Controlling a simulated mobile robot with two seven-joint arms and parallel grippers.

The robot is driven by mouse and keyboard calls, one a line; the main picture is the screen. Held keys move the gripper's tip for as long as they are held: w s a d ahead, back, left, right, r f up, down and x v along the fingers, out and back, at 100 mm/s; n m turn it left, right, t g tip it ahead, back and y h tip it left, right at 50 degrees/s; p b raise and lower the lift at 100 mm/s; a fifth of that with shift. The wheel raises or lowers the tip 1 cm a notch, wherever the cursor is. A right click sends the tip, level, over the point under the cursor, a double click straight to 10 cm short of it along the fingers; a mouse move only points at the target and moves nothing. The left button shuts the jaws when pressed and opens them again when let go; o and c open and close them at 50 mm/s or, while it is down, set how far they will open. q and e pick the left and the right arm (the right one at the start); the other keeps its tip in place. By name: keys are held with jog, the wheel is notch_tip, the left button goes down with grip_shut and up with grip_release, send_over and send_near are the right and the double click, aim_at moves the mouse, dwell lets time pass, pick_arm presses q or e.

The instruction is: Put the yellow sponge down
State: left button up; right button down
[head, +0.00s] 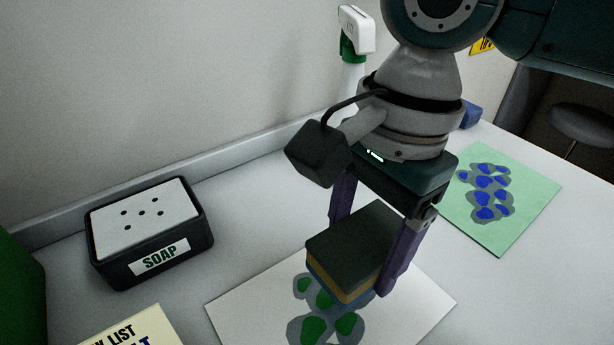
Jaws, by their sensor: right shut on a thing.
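My right gripper (367,248) points down in the middle of the head view. Its two purple fingers are shut on a block-shaped sponge (352,248) with a dark top, a yellow band along its side and a bluish layer below. The sponge appears over a white sheet (243,306) with green and grey blotches and covers part of it. I cannot tell whether the sponge touches the sheet. My left gripper is not in view.
A black soap box (195,236) with a holed white top stands at the left. A green sheet with blue blotches (530,188) lies at the right. A spray bottle (352,50) stands behind my arm. A check list card (125,330) lies at front left.

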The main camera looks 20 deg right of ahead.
pick_arm(q)
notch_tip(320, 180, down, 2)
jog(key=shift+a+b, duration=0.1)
jog(key=shift+b, duration=0.7)
pick_arm(e)
notch_tip(320, 180, down, 6)
jog(key=shift+r, duration=0.15)
jog(key=shift+f, duration=0.2)
jog(key=shift+f, duration=0.1)
